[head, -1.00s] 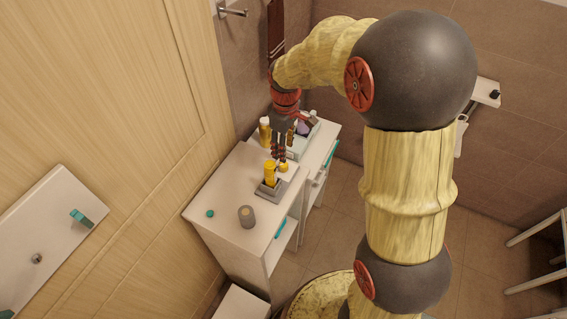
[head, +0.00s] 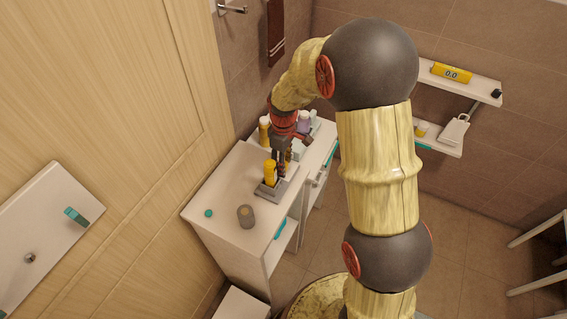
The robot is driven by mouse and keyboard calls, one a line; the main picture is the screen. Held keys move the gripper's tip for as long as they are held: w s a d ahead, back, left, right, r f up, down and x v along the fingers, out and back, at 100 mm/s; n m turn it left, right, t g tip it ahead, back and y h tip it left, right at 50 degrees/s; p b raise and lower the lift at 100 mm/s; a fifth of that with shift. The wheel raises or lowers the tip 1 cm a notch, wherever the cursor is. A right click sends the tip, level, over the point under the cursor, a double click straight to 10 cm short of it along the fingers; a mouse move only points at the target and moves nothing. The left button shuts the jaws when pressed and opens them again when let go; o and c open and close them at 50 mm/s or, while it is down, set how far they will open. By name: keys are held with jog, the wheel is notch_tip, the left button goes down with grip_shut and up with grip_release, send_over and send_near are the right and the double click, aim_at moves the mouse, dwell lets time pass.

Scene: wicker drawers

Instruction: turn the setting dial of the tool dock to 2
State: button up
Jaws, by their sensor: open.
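The tool dock (head: 271,191) is a grey base on the white cabinet top, with a yellow upright tool (head: 270,172) standing in it. My gripper (head: 283,173) is open and points down just behind and to the right of the yellow tool, over the back part of the dock. I cannot tell whether it touches anything. The setting dial is hidden behind the gripper and the yellow tool, so its setting cannot be read.
A grey-brown cylinder (head: 246,215) and a small teal disc (head: 208,213) are on the cabinet top (head: 225,190). A yellow bottle (head: 264,131) with a white cap and a purple item (head: 303,121) stand behind. A wall shelf (head: 480,82) holds a yellow device reading 0.0 (head: 451,73).

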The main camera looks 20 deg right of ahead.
jog(key=shift+c, duration=0.3)
grip_shut()
dwell(0.3)
